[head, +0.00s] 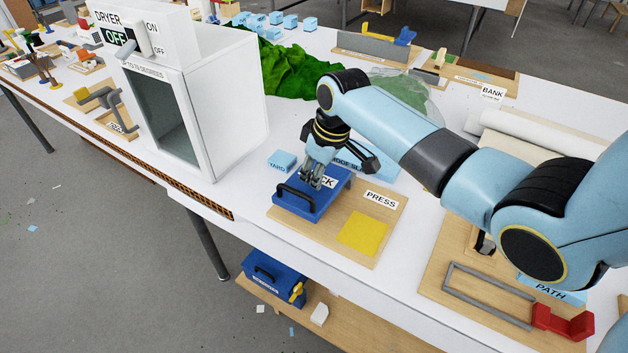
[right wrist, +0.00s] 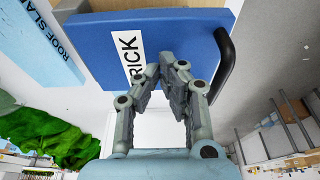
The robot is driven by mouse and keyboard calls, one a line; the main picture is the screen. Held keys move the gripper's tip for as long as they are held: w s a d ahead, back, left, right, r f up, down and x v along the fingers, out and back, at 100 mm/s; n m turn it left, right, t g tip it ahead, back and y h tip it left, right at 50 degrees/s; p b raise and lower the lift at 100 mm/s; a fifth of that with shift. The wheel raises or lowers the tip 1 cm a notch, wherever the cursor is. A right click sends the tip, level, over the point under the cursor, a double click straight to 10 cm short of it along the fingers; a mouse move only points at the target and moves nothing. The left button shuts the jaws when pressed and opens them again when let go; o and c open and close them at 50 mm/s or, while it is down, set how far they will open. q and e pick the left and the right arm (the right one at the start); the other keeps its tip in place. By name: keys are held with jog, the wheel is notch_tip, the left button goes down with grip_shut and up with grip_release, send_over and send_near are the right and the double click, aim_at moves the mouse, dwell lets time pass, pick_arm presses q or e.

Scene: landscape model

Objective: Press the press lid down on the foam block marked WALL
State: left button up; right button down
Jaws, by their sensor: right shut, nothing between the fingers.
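The blue press lid (head: 302,200), with a black handle along its front edge, lies on the wooden board labelled PRESS (head: 318,235). No foam block clearly reads WALL; anything under the lid is hidden. A small light-blue block (head: 281,160) with unclear lettering lies behind the lid. My left gripper is not in view.
A yellow square (head: 362,233) lies on the board. A light-blue slab (head: 380,170), lettered ROOF SLA in the wrist view, lies behind my gripper. A white dryer (head: 190,95) stands left. The PATH board (head: 440,290) is at right. Bare white table lies between the boards.

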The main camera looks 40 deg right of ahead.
jog(key=shift+f, duration=0.6)
dwell(0.7)
jog(key=shift+s, duration=0.1)
jog(key=shift+w+p+v, duration=0.25)
jog(key=shift+p+v, duration=0.8)
jog(key=shift+v, duration=0.05)
notch_tip(320, 180, up, 6)
jog(key=p, duration=0.6)
jog(key=shift+w+a, duration=0.1)
jog(key=shift+f, duration=0.1)
